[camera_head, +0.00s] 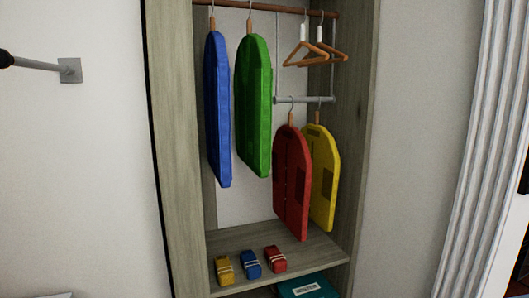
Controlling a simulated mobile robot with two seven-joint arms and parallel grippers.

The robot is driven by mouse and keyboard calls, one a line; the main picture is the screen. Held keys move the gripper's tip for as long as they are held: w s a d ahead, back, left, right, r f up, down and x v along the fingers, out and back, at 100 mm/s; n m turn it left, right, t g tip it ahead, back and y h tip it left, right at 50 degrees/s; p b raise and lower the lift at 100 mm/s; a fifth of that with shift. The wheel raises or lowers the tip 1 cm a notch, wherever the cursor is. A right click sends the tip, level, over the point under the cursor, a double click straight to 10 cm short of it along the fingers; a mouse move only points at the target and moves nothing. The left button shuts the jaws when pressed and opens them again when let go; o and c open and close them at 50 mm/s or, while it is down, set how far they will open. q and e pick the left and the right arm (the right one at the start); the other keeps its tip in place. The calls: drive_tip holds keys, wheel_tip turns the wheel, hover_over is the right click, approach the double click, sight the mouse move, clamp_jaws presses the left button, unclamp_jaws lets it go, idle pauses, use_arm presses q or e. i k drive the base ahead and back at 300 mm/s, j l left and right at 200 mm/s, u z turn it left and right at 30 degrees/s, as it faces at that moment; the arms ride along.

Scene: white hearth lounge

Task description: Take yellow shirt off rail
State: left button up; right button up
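The yellow shirt (324,176) hangs by its hook from a lower grey rail (304,100) in the wardrobe, at the right. The red shirt (292,182) hangs on the same rail in front of it and hides its left part. The green shirt (254,106) and the blue shirt (218,109) hang from the upper wooden rail (270,8), further left. Neither of my grippers shows in the head view.
Empty wooden hangers (303,52) hang at the upper right, above the lower rail. A shelf (315,254) below holds small yellow (223,270), blue (250,263) and red (276,259) bundles. A teal box (308,286) sits underneath. The wardrobe's side panels (176,150) flank the shirts.

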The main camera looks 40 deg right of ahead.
sight(325, 158)
drive_tip(key=z, duration=1.75)
